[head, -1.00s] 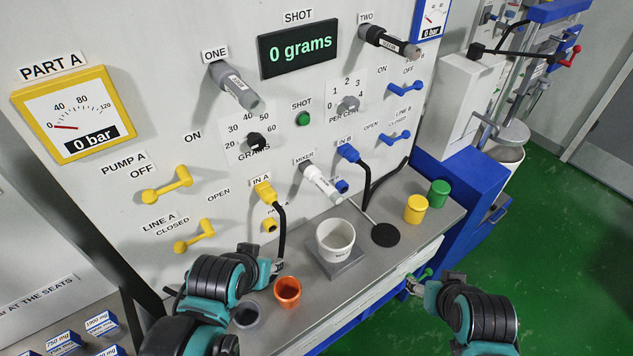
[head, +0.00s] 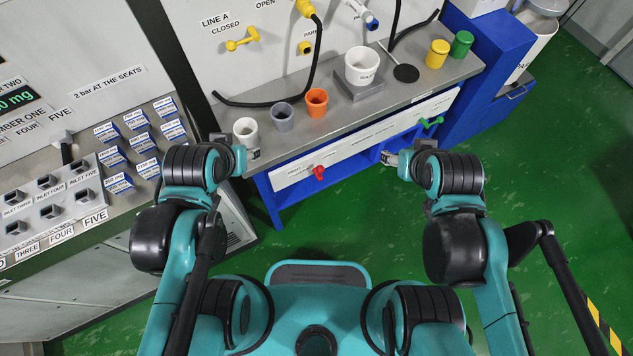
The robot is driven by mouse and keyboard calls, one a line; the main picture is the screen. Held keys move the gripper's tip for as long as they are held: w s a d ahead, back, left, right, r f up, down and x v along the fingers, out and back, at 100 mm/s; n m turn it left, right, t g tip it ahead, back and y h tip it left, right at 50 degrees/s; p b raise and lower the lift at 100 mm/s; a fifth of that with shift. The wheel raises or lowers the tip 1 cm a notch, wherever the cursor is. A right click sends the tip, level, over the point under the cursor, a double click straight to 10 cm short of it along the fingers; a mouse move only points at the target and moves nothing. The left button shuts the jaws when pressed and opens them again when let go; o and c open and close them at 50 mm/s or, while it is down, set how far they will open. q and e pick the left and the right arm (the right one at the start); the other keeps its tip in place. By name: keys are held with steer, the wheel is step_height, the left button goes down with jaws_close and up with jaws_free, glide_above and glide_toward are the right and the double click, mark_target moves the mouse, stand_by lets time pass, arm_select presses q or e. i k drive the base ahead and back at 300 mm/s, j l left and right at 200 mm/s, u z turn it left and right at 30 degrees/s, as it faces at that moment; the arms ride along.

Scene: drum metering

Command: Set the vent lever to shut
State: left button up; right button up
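A long white panel (head: 365,139) runs along the front edge of the bench and carries two levers. A red lever (head: 319,172) is near its left part, and a green lever (head: 432,121) is at its right end. The small labels beside them are too small to read, so I cannot tell which lever is the vent or how it is set. My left gripper (head: 251,154) is at the bench's front left, left of the red lever. My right gripper (head: 389,158) is below and left of the green lever, apart from it in the picture. The fingers of both are too small to judge.
A white cup (head: 245,131), a grey cup (head: 282,117) and an orange cup (head: 316,101) stand along the bench front. A white beaker (head: 363,66) sits on a scale. A yellow jar (head: 437,53) and a green jar (head: 461,44) stand right. Green floor is free ahead.

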mark_target(319, 169)
steer(key=u, duration=1.05)
steer(key=l+u, duration=0.4)
steer(key=k+l+u, duration=0.1)
steer(key=l+u, duration=0.3)
steer(key=k+l+u, duration=0.15)
steer(key=l+u, duration=0.25)
steer(key=l, duration=0.15)
steer(key=k+l+u, duration=0.2)
steer(key=l+u, duration=0.2)
steer(key=k+l, duration=0.3)
steer(key=l, duration=0.2)
steer(key=k+l+u, duration=0.1)
steer(key=k+l, duration=0.2)
steer(key=l, duration=0.15)
steer(key=k+l, duration=0.35)
steer(key=i+l, duration=0.1)
steer(key=l, duration=0.2)
